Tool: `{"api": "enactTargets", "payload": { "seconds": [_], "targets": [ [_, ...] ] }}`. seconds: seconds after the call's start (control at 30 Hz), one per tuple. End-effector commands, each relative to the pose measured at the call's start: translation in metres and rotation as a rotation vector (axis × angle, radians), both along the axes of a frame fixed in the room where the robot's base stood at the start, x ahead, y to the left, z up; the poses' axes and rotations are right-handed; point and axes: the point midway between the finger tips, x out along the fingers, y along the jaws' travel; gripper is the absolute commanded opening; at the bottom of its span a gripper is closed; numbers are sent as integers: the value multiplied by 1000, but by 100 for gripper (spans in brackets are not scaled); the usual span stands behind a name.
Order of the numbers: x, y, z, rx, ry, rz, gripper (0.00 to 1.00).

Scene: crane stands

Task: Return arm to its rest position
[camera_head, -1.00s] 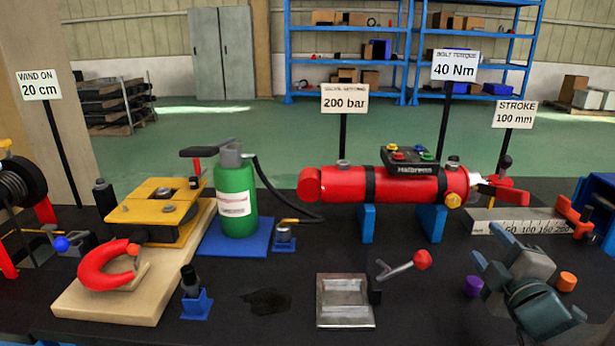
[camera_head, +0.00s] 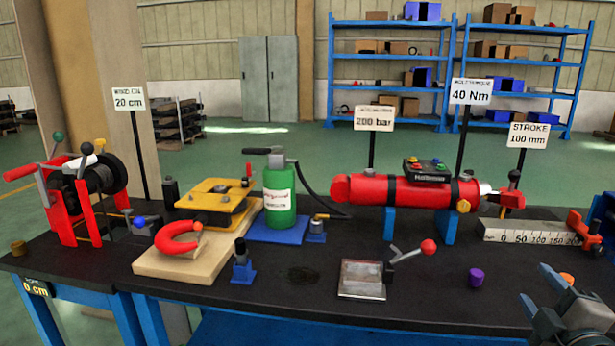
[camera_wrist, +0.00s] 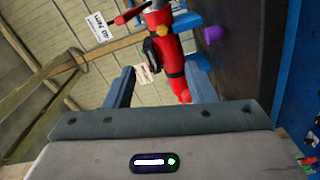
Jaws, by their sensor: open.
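My gripper (camera_head: 545,305) is at the lower right of the head view, in front of the table's right front edge, and part of my arm is cut off by the picture's edge. Its two fingers (camera_wrist: 160,88) stand apart and empty in the wrist view. Beyond them, the red cylinder (camera_wrist: 162,35) and the purple cap (camera_wrist: 213,34) show at a distance, with nothing touching the fingers. In the head view the red cylinder (camera_head: 400,191) rests on blue supports, and the purple cap (camera_head: 476,277) stands on the table left of my gripper.
The black table (camera_head: 330,275) carries a green bottle (camera_head: 279,205), a yellow clamp plate (camera_head: 214,195), a metal plate with a lever (camera_head: 362,279) and a ruler block (camera_head: 530,233). A winch (camera_head: 95,185) stands at the left end.

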Motion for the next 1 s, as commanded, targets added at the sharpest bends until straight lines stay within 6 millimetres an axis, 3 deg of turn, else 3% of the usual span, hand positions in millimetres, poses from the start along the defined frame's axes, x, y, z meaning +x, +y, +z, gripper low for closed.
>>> {"api": "enactTargets", "payload": {
  "seconds": [0.37, 0.57, 0.77, 1.0],
  "targets": [
    [28, 66, 15, -403, 159, 275, 50],
    [38, 118, 22, -750, 228, 511, 50],
    [32, 191, 31, -1347, 217, 898, 50],
    [1, 251, 38, -2169, -64, 1381, 50]
  ]
}}
